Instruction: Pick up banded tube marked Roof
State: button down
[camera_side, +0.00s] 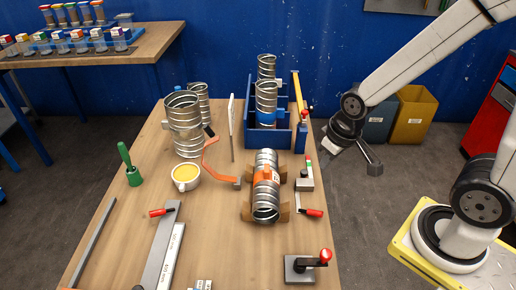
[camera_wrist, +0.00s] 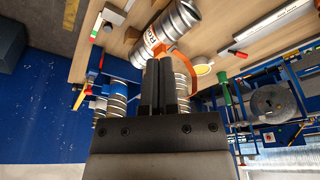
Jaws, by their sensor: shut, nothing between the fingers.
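The banded tube (camera_side: 266,162) is ribbed metal with an orange band around its middle. It lies in a brown cradle (camera_side: 247,212) on the workbench, roughly pointing front to back. My gripper (camera_wrist: 160,62) is shut and empty. In the side view my gripper (camera_side: 328,152) hangs at the bench's right edge, to the right of and behind the tube, apart from it.
A blue rack (camera_side: 250,135) with upright metal tubes, one blue-banded, stands behind. Clamps with red handles (camera_side: 312,212) sit right of the cradle. Left are plain tubes (camera_side: 185,125), an orange curved tool (camera_side: 218,176), a yellow-filled cup (camera_side: 186,177) and a green-handled tool (camera_side: 130,165).

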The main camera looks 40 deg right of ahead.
grip_release()
dwell(0.3)
jog(key=m+g, duration=0.2)
jog(key=m, duration=2.4)
send_over(266, 167)
jog(key=f, duration=1.1)
jog(key=shift+s+f, duration=0.1)
jog(key=shift+s, duration=0.3)
jog(key=shift+w+f+m+g, duration=0.3)
jog(key=shift+w+f+m, duration=0.1)
jog(key=shift+m, duration=0.1)
